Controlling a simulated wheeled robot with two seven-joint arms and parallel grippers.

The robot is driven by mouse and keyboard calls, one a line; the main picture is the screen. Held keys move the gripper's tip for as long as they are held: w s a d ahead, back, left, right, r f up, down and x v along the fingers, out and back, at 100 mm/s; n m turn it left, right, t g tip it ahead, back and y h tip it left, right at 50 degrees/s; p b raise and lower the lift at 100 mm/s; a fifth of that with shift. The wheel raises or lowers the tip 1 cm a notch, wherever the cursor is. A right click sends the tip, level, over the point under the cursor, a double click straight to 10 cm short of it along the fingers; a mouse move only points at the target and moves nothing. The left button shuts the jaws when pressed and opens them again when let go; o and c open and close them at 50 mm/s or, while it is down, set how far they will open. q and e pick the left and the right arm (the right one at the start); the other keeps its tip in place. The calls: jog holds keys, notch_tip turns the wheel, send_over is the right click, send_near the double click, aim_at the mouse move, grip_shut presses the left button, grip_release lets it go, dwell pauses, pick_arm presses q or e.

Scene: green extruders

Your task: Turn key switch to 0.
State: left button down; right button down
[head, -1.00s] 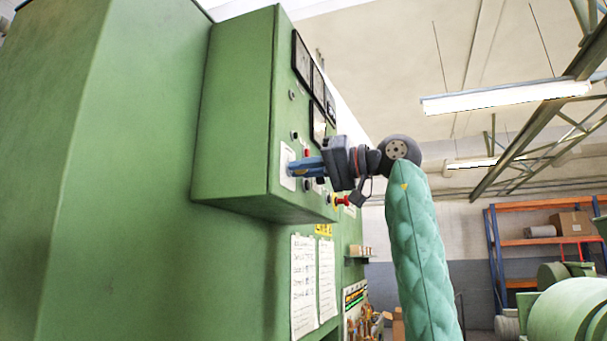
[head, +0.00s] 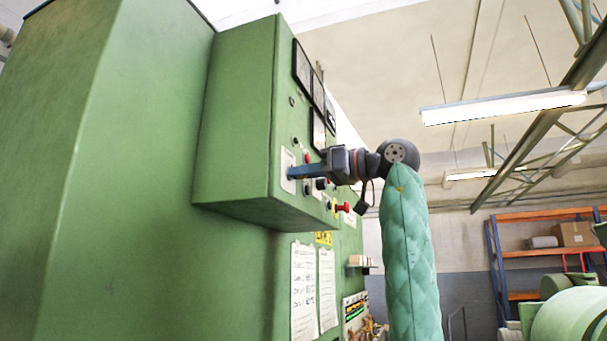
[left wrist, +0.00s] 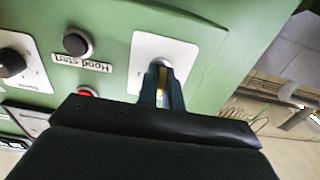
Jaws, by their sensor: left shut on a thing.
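The key switch sits on a white plate on the front of the green control box. In the left wrist view its silvery round collar (left wrist: 161,62) shows at the tips of my left gripper (left wrist: 162,84). The fingers are shut on the key, and a yellowish sliver shows between them. In the head view my left gripper (head: 296,172) reaches the white plate (head: 287,164) from the right, and the fingers hide the key. The switch's position mark is not readable. My right gripper is in neither view.
On the same panel are a black button (left wrist: 77,42) labelled "Hood start", a black knob (left wrist: 12,63), a red lamp (left wrist: 87,91) and a red emergency button (head: 343,207). Dark meters (head: 301,64) sit above.

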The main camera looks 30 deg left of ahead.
pick_arm(q)
jog(key=shift+f, duration=0.1)
jog(key=c, duration=1.6)
grip_release()
jog(key=shift+o, duration=0.2)
